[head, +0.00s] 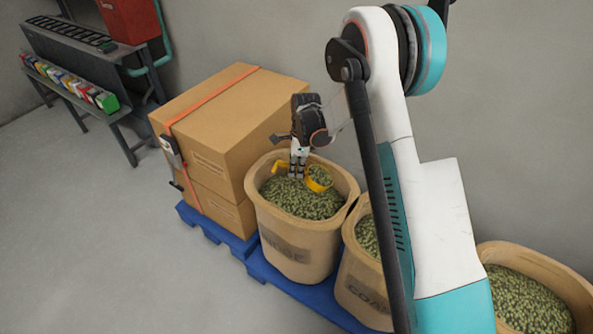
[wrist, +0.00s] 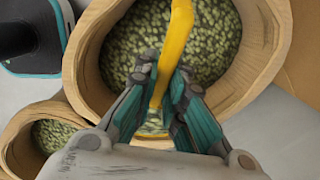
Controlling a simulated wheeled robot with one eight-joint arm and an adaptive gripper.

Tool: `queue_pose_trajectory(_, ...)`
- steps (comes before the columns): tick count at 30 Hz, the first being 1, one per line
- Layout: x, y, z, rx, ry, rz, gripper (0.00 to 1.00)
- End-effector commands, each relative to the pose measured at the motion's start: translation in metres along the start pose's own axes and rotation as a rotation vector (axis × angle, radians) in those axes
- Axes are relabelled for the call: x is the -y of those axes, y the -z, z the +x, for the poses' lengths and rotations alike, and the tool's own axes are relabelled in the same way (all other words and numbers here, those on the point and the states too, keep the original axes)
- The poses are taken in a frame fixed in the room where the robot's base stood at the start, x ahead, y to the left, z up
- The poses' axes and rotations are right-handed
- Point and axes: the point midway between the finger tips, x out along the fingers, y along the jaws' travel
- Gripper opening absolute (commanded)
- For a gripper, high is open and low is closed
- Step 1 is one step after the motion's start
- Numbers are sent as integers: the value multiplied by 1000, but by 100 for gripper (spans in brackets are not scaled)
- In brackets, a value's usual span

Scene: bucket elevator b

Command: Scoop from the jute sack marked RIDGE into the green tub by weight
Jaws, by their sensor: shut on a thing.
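The jute sack (head: 296,247) stands open on a blue pallet, its dark lettering partly legible as ending in "DGE". It is full of green pellets (head: 300,202); in the wrist view the sack (wrist: 262,50) fills the upper middle. My gripper (head: 297,172) points down into its mouth, shut on a yellow scoop (head: 318,183). In the wrist view my gripper (wrist: 164,75) grips the yellow scoop (wrist: 181,35) between its fingers. The scoop's round bowl is just above or at the pellets, with green showing inside it. I cannot make out a green tub.
Strapped cardboard boxes (head: 235,118) stand left of the sack on the blue pallet (head: 262,268). Another pellet sack (head: 358,283) stands close on the right, and a further one (head: 545,268) beyond my arm. A bench with small coloured boxes (head: 68,86) is at the far left. The left floor is clear.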

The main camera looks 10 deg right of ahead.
Motion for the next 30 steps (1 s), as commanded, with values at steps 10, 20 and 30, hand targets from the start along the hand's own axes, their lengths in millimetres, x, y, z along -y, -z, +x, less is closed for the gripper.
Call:
queue_pose_trajectory(10,0,-28,-5,-213,-2,-1,0)
queue_pose_trajectory(20,0,-42,-9,-348,-2,3,0)
queue_pose_trajectory(30,0,-43,-10,-368,-1,6,0)
